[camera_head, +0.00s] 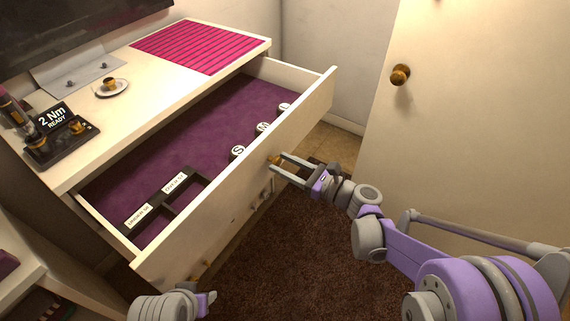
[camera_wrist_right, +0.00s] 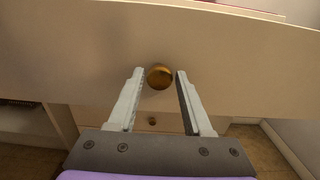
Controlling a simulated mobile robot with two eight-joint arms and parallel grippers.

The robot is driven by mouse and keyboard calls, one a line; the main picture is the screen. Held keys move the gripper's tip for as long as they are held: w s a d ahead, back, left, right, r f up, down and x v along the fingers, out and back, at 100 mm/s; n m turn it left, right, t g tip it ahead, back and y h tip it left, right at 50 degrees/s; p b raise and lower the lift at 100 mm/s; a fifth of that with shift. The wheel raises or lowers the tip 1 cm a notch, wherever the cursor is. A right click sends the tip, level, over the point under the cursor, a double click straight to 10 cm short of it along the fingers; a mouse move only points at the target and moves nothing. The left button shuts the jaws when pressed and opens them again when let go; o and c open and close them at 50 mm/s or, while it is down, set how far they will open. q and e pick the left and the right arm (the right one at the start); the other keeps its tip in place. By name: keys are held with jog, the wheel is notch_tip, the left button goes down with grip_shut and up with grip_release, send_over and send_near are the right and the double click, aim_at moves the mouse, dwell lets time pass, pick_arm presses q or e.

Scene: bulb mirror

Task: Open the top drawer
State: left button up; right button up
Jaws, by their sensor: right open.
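The top drawer (camera_head: 222,212) of the light dresser is pulled well out in the head view. Its purple-lined inside shows, and its front panel faces my right arm. My right gripper (camera_head: 277,168) is at the front panel with its fingers on either side of a brass knob. In the right wrist view the open gripper (camera_wrist_right: 160,82) has the round brass knob (camera_wrist_right: 160,77) between its fingertips, with gaps beside it. My left gripper (camera_head: 205,300) shows only partly at the bottom edge of the head view; its jaws cannot be made out.
The drawer holds a dark divided tray (camera_head: 165,200) with labels and several white lettered round pieces. On the dresser top are a pink striped mat (camera_head: 200,45), a cup on a saucer (camera_head: 111,86) and a "2 Nm READY" stand (camera_head: 60,130). A door (camera_head: 460,120) stands at right; brown carpet lies below.

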jog(key=shift+o, duration=1.1)
jog(key=shift+s+d, duration=0.1)
jog(key=shift+d, duration=0.05)
jog(key=v, duration=1)
jog(key=shift+s+d, duration=0.15)
jog(key=shift+d, duration=0.05)
